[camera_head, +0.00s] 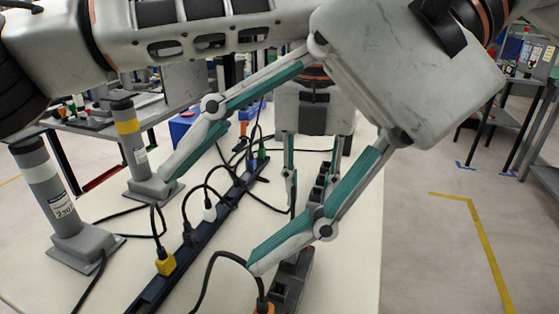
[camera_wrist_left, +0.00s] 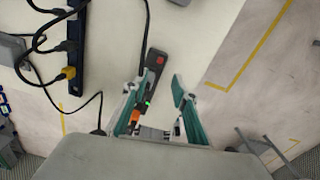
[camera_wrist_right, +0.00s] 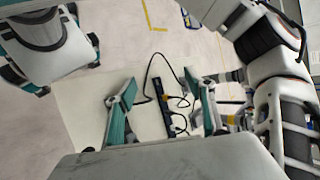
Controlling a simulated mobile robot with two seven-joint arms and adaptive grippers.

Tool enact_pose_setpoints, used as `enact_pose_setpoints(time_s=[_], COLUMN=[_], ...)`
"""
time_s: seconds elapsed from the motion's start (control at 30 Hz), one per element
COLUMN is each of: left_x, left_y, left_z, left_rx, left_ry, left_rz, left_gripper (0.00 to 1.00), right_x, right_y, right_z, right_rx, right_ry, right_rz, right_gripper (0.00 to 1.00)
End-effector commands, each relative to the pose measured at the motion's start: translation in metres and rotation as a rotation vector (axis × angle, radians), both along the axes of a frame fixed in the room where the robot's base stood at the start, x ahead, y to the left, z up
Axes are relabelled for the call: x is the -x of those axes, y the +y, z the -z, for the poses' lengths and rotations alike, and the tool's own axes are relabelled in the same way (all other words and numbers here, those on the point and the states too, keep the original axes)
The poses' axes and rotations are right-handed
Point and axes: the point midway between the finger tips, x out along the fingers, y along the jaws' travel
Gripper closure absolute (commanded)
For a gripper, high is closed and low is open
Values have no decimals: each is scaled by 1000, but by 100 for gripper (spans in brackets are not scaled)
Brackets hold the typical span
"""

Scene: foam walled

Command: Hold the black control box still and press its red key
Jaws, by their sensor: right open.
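The black control box (camera_wrist_left: 154,70) lies on the pale table, its red key (camera_wrist_left: 160,61) facing up, in the left wrist view. A small green light shows lower on it, and an orange plug (camera_wrist_left: 135,117) is at its near end. Part of the box (camera_head: 292,272) shows in the head view; the red key is hidden there. My left gripper (camera_wrist_left: 160,88) points down with its open fingers either side of the box; the right-hand finger is clearly apart from it. My right gripper (camera_head: 213,215) is open and empty, in the foreground of the head view.
A black socket strip (camera_head: 162,285) with several plugs and loose cables lies left of the box; it also shows in the right wrist view (camera_wrist_right: 164,108). Two grey posts (camera_head: 45,190) (camera_head: 130,140) stand farther left. The table right of the box is clear.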

Motion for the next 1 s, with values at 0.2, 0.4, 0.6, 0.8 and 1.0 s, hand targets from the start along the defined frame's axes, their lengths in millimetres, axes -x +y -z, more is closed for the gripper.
enact_pose_setpoints(time_s=[0.2, 0.4, 0.6, 0.8, 1.0], left_x=[0, 0, 0, 0, 0], left_y=[0, 0, 0, 0, 0], left_z=[0, 0, 0, 0, 0], left_rx=[0, 0, 0, 0, 0], left_ry=[0, 0, 0, 0, 0], left_rz=[0, 0, 0, 0, 0], left_gripper=[72, 72, 72, 72, 72], right_x=[-1, -44, -72, -75, -74], right_y=[12, -8, -25, -28, -28], right_z=[114, 169, 183, 200, 230], right_rx=[353, 662, 815, 836, 834], right_ry=[-106, -153, -164, -162, -161], right_rz=[-88, -13, 65, 77, 74], right_gripper=[46, 46, 46, 46, 46])
